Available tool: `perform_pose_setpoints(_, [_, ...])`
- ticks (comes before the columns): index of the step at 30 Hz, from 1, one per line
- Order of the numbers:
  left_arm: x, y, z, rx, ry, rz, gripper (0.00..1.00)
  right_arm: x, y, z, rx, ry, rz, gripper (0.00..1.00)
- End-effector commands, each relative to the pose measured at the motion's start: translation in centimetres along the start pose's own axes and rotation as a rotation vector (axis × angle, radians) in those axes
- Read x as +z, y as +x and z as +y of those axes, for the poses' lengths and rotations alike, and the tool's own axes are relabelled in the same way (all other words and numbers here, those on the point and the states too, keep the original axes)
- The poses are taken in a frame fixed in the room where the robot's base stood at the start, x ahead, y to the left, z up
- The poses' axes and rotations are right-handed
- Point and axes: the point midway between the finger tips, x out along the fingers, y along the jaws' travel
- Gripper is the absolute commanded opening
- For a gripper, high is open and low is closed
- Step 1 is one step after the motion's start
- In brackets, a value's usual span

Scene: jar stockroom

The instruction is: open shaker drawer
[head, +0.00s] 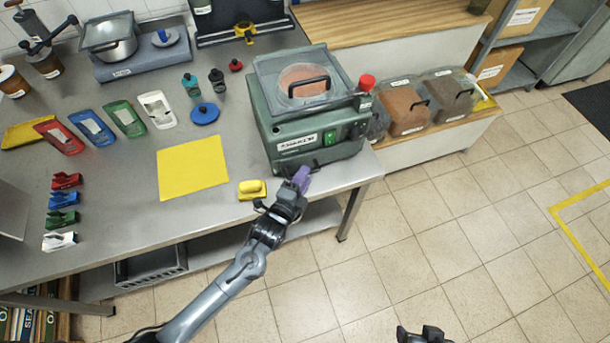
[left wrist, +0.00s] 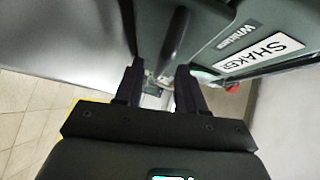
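The green shaker (head: 310,130) stands at the right end of the steel table, with a white label on its front and a clear lid on top. The label shows large in the left wrist view (left wrist: 260,55). My left gripper (head: 301,178) is at the shaker's lower front, by the table's front edge. In the left wrist view its two dark fingers (left wrist: 160,85) are apart with a gap between them. A dark handle bar (left wrist: 175,38) on the green front lies just beyond the gap; I cannot tell if they touch. My right gripper (head: 425,335) is at the bottom edge, partly cut off.
A yellow block (head: 251,189) and a yellow mat (head: 192,168) lie left of my left gripper. Coloured scoops and small bottles stand farther back. Lidded bins (head: 405,108) sit on a bench to the right. The tiled floor in front is clear.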

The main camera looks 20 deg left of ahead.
Motion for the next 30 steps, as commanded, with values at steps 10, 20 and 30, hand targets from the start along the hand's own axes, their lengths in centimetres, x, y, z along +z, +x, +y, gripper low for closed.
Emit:
perform_pose_setpoints(10, [-0.04,1.24,0.03,0.001,-0.001,0.0,0.39,0.02,0.02,0.05,0.001,-0.002,-0.001,0.67])
perform_pose_setpoints(20, [-0.04,1.21,0.01,0.0,-0.001,0.001,0.12,-0.01,0.03,-0.11,-0.004,0.005,-0.001,0.67])
perform_pose_setpoints(30, [-0.04,1.2,0.02,0.0,-0.001,0.001,0.0,-0.03,0.04,-0.19,-0.006,0.008,0.0,0.67])
